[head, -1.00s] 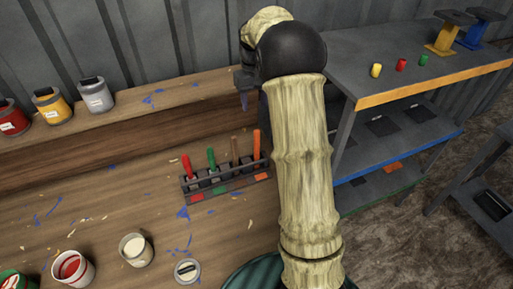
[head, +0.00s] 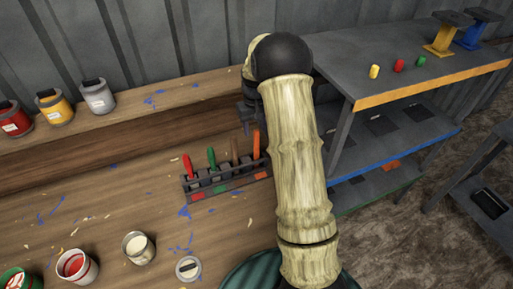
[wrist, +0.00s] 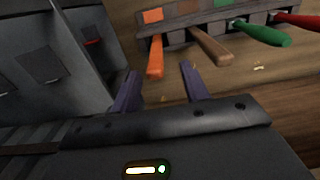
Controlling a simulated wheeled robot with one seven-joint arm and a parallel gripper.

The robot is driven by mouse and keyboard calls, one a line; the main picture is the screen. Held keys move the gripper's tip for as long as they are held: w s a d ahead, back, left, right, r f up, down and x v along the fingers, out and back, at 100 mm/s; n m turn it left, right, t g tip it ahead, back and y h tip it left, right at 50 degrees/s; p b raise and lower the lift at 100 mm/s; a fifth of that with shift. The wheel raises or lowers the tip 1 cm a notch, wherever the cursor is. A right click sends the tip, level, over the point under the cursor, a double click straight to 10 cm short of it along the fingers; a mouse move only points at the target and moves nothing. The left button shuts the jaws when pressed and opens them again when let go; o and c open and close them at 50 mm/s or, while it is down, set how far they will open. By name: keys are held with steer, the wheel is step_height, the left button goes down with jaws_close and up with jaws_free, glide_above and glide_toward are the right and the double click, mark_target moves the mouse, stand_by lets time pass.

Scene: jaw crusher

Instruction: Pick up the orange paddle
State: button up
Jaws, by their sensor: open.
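The orange paddle (head: 256,141) stands in the right end of a dark rack (head: 228,183) on the wooden bench. In the wrist view its orange handle (wrist: 155,57) points toward my gripper, with its end near the gap between the fingers. My gripper (wrist: 160,88) is open and empty, with its two purple-grey fingers apart. In the head view my gripper (head: 245,118) is partly hidden behind my arm, just above and left of the orange handle's top. Whether a finger touches the handle cannot be told.
A brown paddle (wrist: 210,45), a green paddle (wrist: 262,33) and a red paddle (wrist: 300,20) stand in the same rack beside the orange one. A grey shelf unit (head: 400,86) stands close on the right. Open cans (head: 138,247) stand at the bench front.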

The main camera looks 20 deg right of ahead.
mark_target(256, 136)
steer(key=shift+w+d+f+p, duration=0.15)
steer(key=shift+f+p, duration=0.35)
steer(key=shift+f, duration=0.8)
steer(key=shift+s+d+f+p, duration=0.15)
steer(key=shift+f+p, duration=0.3)
steer(key=shift+f, duration=0.8)
steer(key=shift+w, duration=0.1)
steer(key=shift+c, duration=0.3)
jaws_close()
